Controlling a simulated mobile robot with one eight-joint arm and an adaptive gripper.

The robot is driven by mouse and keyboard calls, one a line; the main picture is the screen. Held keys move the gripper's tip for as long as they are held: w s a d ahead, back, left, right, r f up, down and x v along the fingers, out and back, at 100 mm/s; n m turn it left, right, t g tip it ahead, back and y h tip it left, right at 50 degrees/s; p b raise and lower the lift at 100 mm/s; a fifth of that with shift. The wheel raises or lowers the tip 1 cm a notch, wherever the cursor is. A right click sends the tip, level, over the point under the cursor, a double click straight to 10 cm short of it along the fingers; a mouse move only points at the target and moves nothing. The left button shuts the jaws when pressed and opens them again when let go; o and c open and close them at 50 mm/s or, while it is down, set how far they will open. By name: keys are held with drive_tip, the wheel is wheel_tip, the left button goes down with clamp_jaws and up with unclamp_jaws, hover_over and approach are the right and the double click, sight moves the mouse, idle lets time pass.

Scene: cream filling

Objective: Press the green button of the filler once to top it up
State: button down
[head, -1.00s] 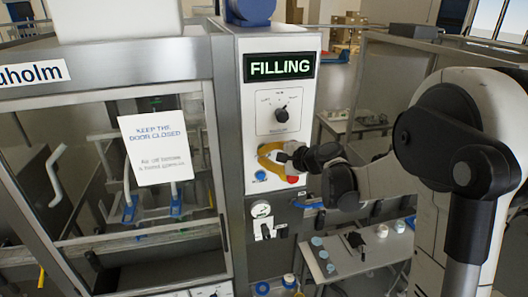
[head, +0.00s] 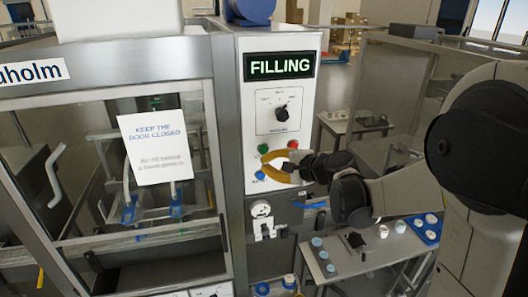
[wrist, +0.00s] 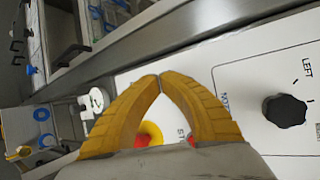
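The filler (head: 233,110) has a white control panel with a lit sign reading FILLING (head: 279,66). The green button (head: 263,148) shows uncovered in the head view, at the panel's upper left below the dial. My gripper (head: 262,161) has yellow fingers just below the green button, in front of the panel; any gap to the panel cannot be told. In the wrist view the fingertips (wrist: 160,76) meet, with nothing held between them. The green button is not visible in the wrist view. A red button with a yellow surround (wrist: 152,132) shows between the fingers.
A red button (head: 293,144) is right of the green one, and a blue button (head: 260,175) is below it. A black dial (head: 282,114) sits above. A glass-doored cabinet (head: 90,185) stands left; a small table (head: 345,262) stands lower right.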

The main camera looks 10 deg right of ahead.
drive_tip(key=shift+s, duration=1.15)
drive_tip(key=shift+f, duration=0.1)
drive_tip(key=s+f+n+g+h+b, duration=0.1)
drive_tip(key=s+f+n+h+b, duration=0.1)
drive_tip(key=s+f+n+b, duration=0.3)
drive_tip(key=s+f+n+g+h+b, duration=0.2)
drive_tip(key=s+f+n+b, duration=0.2)
drive_tip(key=s+f+b, duration=0.9)
drive_tip(key=s+f+n+g+h+b, duration=0.1)
drive_tip(key=s+f+n+h+b, duration=0.2)
drive_tip(key=s+f+b, duration=0.6)
wheel_tip(320, 180, down, 9)
drive_tip(key=n+b, duration=0.2)
drive_tip(key=b, duration=0.4)
drive_tip(key=shift+s+d+f+n+g, duration=0.15)
drive_tip(key=shift+s+d+n+g, duration=0.15)
drive_tip(key=shift+g, duration=0.1)
idle(1.7)
